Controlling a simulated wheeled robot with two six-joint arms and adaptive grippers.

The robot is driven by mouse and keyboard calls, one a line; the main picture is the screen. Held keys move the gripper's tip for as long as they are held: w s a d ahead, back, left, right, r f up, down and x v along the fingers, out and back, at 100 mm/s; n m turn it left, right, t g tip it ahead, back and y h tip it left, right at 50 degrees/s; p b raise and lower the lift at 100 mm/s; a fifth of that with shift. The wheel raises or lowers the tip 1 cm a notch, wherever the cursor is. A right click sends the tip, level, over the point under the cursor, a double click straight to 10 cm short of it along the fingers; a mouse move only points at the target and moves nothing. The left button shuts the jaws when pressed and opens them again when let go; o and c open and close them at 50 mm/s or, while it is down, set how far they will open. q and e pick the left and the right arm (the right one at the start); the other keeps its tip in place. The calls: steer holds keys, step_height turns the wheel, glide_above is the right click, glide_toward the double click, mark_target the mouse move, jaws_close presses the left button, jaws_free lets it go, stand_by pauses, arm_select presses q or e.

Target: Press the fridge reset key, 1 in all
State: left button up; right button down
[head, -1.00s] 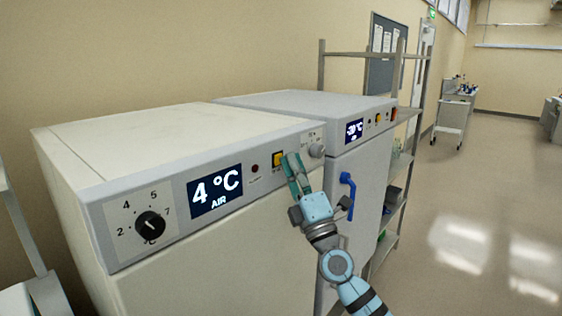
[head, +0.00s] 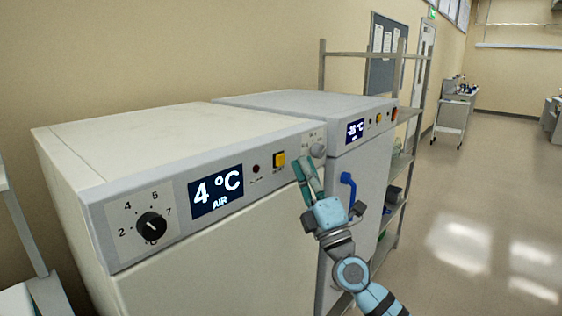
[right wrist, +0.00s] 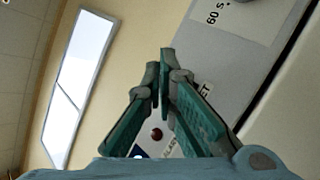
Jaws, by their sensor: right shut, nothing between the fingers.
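The near fridge (head: 220,275) has a front panel with a yellow square reset key (head: 279,160), a dark red alarm lamp (head: 255,169) and a display (head: 215,190) reading 4 °C AIR. My right gripper (head: 304,162) is shut and empty, its teal fingers just right of the yellow key, near the grey knob (head: 317,150). The key shows clear of the fingers in the head view; I cannot tell whether the fingertips touch the panel. In the right wrist view the shut fingertips (right wrist: 165,55) hide the key, and the red lamp (right wrist: 156,134) shows between the fingers. My left gripper is not in view.
A black dial (head: 151,226) is at the panel's left. A second fridge (head: 345,155) with its own yellow key (head: 378,118) and a blue handle (head: 348,188) stands to the right. A metal shelf rack (head: 400,165) stands behind it. Open floor lies at the right.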

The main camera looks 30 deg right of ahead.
steer(key=s, duration=0.2)
steer(key=s+d, duration=0.1)
steer(key=shift+s+b, duration=0.3)
steer(key=shift+s, duration=0.05)
stand_by(0.5)
